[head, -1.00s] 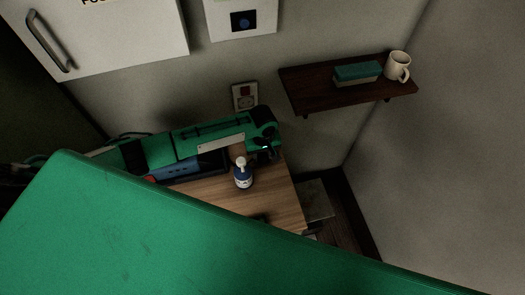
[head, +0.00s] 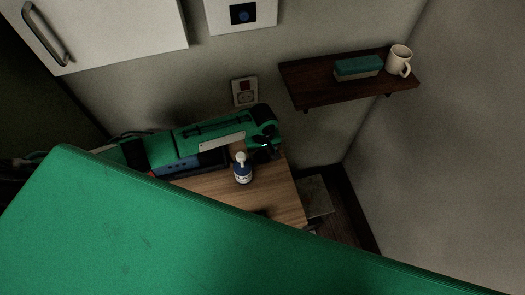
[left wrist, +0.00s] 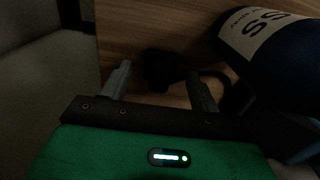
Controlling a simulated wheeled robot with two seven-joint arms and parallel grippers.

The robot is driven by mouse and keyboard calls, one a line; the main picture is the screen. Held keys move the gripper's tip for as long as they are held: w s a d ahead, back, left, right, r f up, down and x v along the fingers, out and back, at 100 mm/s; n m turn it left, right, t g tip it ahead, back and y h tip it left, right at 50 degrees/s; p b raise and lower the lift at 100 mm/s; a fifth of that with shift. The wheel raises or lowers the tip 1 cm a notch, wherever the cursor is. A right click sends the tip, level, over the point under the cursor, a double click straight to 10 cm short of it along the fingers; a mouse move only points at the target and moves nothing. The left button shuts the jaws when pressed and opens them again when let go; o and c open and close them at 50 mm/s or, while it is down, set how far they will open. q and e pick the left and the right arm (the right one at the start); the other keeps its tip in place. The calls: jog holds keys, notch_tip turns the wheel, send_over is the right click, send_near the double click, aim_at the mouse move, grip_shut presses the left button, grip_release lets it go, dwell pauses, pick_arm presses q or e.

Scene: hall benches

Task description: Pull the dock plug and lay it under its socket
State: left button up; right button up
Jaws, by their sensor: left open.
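The wall socket (head: 245,92), a pale plate with a red part above a round outlet, is on the wall behind the bench in the head view. No plug shows in its outlet. A dark block that looks like the plug (left wrist: 160,66) is against the wood in the left wrist view, with a dark cable leading right. My left gripper (left wrist: 158,74) is open, its fingers apart on either side of this block; contact cannot be told. In the head view my left gripper (head: 266,149) is at the bench's back right, below the socket. My right gripper is not in view.
A blue bottle with a white pump (head: 243,170) stands on the wooden bench (head: 275,190) close to my left gripper; its label (left wrist: 254,32) shows large in the left wrist view. A shelf (head: 315,88) at right holds a teal-topped block (head: 358,66) and a mug (head: 398,62).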

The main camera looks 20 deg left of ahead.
pick_arm(q)
jog(key=shift+r, duration=0.1)
jog(key=shift+r, duration=0.25)
notch_tip(320, 180, up, 13)
jog(key=b, duration=0.3)
jog(key=shift+b, duration=0.3)
